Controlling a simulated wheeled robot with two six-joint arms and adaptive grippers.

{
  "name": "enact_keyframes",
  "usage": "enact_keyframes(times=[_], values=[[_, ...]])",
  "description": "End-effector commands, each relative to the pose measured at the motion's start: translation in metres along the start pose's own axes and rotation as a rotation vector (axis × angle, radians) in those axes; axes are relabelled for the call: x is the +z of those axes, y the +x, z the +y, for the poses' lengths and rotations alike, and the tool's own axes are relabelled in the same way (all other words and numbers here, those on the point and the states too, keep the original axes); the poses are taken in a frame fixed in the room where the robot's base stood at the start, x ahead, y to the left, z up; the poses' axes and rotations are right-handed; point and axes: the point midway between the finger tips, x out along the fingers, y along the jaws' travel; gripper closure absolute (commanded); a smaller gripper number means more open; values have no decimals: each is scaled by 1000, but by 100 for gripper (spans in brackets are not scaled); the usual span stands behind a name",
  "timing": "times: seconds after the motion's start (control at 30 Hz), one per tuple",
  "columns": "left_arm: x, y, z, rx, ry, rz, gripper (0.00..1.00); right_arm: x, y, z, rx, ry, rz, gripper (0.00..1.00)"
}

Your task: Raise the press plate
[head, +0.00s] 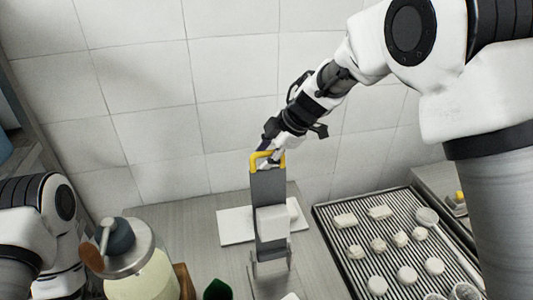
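The grey press plate (267,186) stands upright near the back of the counter in the head view, with a yellow handle (263,155) at its top. A pale block (272,223) shows on its front side. My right gripper (270,157) is at the yellow handle, reaching down from the upper right. Its fingertips overlap the handle and are small and partly hidden, so I cannot tell whether they are closed on it. My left arm shows only at the lower left edge, and its gripper is out of view.
A ridged dark griddle or tray (334,237) holding several pale pieces lies at the right. A large jar (142,278) with a metal lid stands at the lower left. A white board (232,227) lies by the press. A tiled wall (235,65) is close behind.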

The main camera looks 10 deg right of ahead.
Motion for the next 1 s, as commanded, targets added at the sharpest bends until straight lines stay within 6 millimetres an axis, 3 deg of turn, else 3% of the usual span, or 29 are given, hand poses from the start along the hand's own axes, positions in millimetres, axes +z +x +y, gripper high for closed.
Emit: enact_keyframes(times=[0.33, 0.73, 1.0], values=[[0, 0, 0, 0, 0, 0, 47, 0, -10, 1, 3, 0, 1, 59], [0, 0, 0, 0, 0, 0, 47, 0, -102, 1, 4, 0, 2, 59], [0, 0, 0, 0, 0, 0, 47, 0, -121, 0, 0, 0, 0, 59]])
